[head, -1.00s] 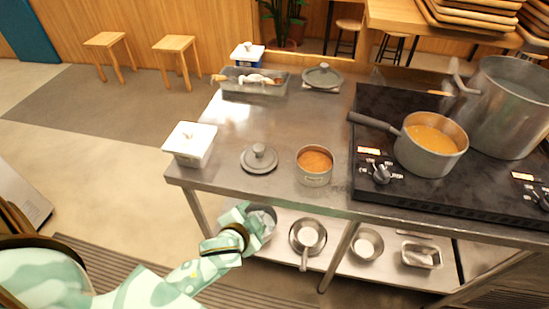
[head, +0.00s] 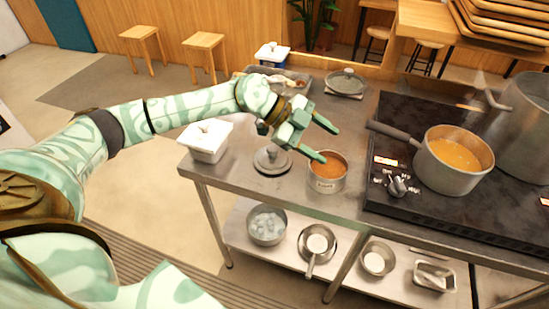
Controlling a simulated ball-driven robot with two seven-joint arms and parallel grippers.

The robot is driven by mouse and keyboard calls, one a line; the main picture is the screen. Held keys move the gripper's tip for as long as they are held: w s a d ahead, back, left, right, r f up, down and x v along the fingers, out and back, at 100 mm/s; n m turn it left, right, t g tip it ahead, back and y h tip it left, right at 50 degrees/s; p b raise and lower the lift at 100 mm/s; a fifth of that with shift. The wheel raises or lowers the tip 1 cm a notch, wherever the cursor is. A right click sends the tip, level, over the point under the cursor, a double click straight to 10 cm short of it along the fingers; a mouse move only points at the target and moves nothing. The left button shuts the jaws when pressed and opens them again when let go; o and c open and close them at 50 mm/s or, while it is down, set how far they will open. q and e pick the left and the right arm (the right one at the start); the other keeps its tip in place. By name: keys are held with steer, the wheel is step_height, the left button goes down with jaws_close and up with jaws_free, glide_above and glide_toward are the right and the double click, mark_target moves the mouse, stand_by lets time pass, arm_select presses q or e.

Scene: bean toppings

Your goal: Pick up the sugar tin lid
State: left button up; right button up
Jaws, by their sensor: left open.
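A grey round lid with a knob (head: 271,162) lies flat on the steel counter (head: 222,177). Just right of it stands an uncovered tin of brown sugar (head: 327,175), with lettering on its front. My left gripper (head: 328,142) is open and empty, its two fingers pointing right. It hangs above the counter, over the area of the lid and tin; one fingertip overlaps the tin's rim in the picture. I cannot tell its exact height. Another grey lid (head: 346,83) lies at the back of the counter. My right gripper is not in view.
A white lidded box (head: 207,140) stands at the counter's left corner. A saucepan of orange liquid (head: 453,160) sits on the black stove (head: 398,205), its handle reaching left. A grey tray (head: 291,77) with utensils is at the back. The lower shelf holds several metal bowls.

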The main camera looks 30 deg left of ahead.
arm_select(q)
steer(key=a+n+y, duration=0.2)
steer(key=a+y, duration=0.1)
steer(key=a, duration=0.5)
steer(key=n+g+y, duration=0.2)
steer(key=n+y, duration=0.2)
steer(key=n, duration=0.1)
glide_toward(271, 147)
steer(key=b+x, duration=0.2)
steer(key=x, duration=0.2)
steer(key=shift+s+d+f+b, duration=0.1)
steer(key=shift+d+f+b, duration=0.15)
steer(key=shift+f+b, duration=0.15)
steer(key=b+x, duration=0.2)
steer(key=x, duration=0.4)
steer(key=shift+w+a, duration=0.1)
steer(key=shift+w, duration=0.1)
steer(key=shift+r, duration=0.15)
steer(key=shift+s, duration=0.1)
steer(key=c, duration=1.1)
